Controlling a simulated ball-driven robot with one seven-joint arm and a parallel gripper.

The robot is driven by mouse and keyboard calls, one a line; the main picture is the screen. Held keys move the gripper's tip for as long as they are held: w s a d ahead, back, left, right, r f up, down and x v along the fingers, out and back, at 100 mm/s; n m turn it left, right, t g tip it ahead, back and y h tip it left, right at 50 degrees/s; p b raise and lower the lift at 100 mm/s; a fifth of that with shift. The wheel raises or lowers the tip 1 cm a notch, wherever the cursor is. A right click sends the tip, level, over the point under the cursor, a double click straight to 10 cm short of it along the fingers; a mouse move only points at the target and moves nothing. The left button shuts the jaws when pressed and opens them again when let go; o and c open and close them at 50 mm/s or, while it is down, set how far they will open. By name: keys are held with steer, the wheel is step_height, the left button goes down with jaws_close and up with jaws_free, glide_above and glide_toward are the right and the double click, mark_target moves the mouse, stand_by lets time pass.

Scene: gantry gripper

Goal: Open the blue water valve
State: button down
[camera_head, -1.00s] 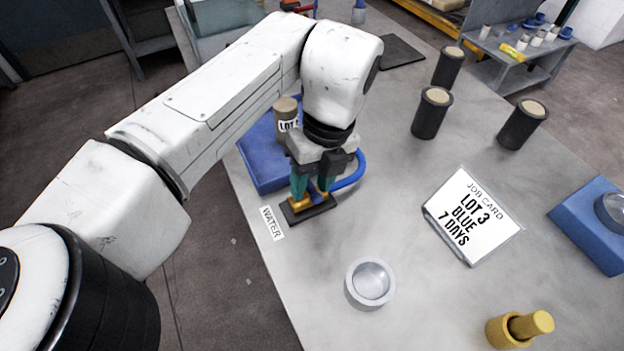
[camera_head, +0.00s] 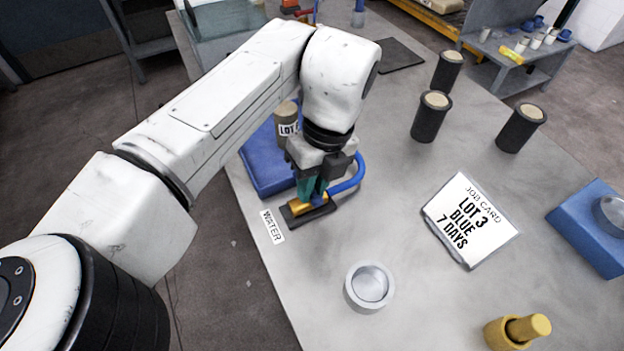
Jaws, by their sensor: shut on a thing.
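The water valve (camera_head: 300,206) stands on the grey bench near its left edge, beside the WATER label (camera_head: 272,227). It shows a brass-coloured body on a dark base plate, with a blue hose (camera_head: 358,178) curving at its right. My gripper (camera_head: 312,190) points down right over the valve, with its teal fingers shut on the valve's handle. The handle itself is hidden by the fingers and the gripper body, so its angle cannot be read.
A blue block (camera_head: 262,165) and a LOT-labelled cylinder (camera_head: 287,120) stand close behind the gripper.

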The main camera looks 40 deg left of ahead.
steer(key=n+p, duration=0.2)
steer(key=p, duration=0.1)
steer(key=shift+w+d+r+n+h, duration=0.1)
steer(key=shift+r+n+h, duration=0.1)
steer(key=shift+n+h, duration=0.15)
steer(key=n+p, duration=0.3)
steer(key=n+h+p, duration=0.1)
steer(key=n, duration=0.1)
steer(key=shift+w+n+p, duration=0.25)
steer(key=shift+p, duration=0.05)
steer(key=n+p, duration=0.2)
steer(key=n, duration=0.1)
steer(key=n+p, duration=0.1)
steer(key=shift+w+a+f+n+h, duration=0.1)
steer(key=shift+a+n+h, duration=0.2)
steer(key=shift+h, duration=0.05)
steer(key=shift+a+f+n+t+p, duration=0.15)
steer(key=shift+n+t+p, duration=0.15)
steer(key=shift+n+p, duration=0.65)
steer(key=shift+a+r+n+t+p, duration=0.1)
steer(key=shift+n+t+p, duration=0.25)
steer(key=shift+n, duration=1)
steer(key=shift+f, duration=0.1)
steer(key=c, duration=1.1)
jaws_free()
steer(key=shift+a, duration=0.1)
